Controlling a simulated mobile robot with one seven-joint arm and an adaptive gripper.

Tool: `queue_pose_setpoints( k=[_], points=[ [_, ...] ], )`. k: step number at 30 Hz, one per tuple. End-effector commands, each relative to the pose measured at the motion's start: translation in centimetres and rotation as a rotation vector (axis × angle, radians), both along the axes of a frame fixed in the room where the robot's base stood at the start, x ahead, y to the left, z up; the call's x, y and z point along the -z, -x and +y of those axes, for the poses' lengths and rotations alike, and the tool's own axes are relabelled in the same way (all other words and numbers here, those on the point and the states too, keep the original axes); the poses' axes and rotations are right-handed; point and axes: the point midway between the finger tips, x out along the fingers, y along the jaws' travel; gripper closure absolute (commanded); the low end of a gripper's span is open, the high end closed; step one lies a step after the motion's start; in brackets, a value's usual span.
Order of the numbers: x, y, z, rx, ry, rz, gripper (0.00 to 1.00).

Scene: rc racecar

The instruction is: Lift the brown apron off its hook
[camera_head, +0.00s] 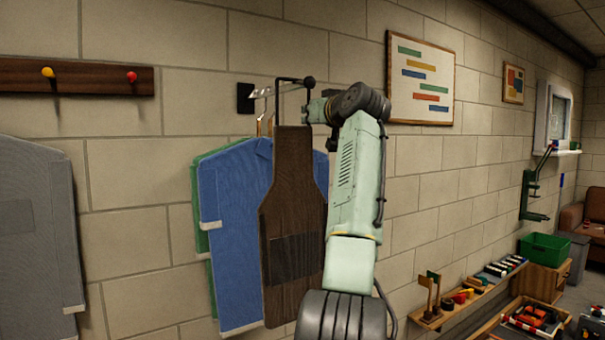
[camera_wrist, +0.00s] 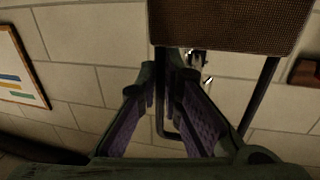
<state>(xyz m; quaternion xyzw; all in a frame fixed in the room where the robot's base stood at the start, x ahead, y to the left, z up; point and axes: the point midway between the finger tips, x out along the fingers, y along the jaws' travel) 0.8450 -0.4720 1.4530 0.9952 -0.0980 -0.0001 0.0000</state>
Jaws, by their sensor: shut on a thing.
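The brown apron (camera_head: 292,195) hangs upright in the head view, in front of a blue garment. A stiff black neck loop (camera_head: 277,104) rises from its top, around the wall hook rail (camera_head: 262,93). The rail's dark ball end (camera_head: 309,83) shows beside the loop's top. My gripper (camera_head: 308,110) is at the loop's right side, above the apron's bib. In the wrist view, my gripper (camera_wrist: 173,78) is shut on one side of the black loop (camera_wrist: 182,137), with the apron (camera_wrist: 230,22) at the top edge. The exact finger contact is partly hidden.
Blue (camera_head: 235,210) and green (camera_head: 200,200) garments hang directly behind the apron. A grey garment (camera_head: 35,240) and a wooden peg board (camera_head: 100,78) are at left. A framed chart (camera_head: 421,80) is on the wall right of my arm. A low bench with toys stands at lower right.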

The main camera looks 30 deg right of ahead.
Motion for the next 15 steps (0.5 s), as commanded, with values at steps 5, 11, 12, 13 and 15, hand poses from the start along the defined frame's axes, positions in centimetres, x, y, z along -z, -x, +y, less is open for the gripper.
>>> queue_pose_setpoints(
  k=[5, 11, 12, 13, 15],
  points=[
    [-0.4, 0.0, 0.0, 0.000, -0.001, -0.002, 1.00],
    [-1.1, 0.0, 0.0, 0.000, 0.000, -0.003, 1.00],
    [-1.2, 0.1, 0.0, 0.000, 0.001, -0.004, 1.00],
    [-1.3, 0.0, 0.0, 0.000, 0.000, -0.003, 1.00],
    [-1.5, 0.1, 0.1, 0.000, 0.000, -0.003, 1.00]
  ],
)
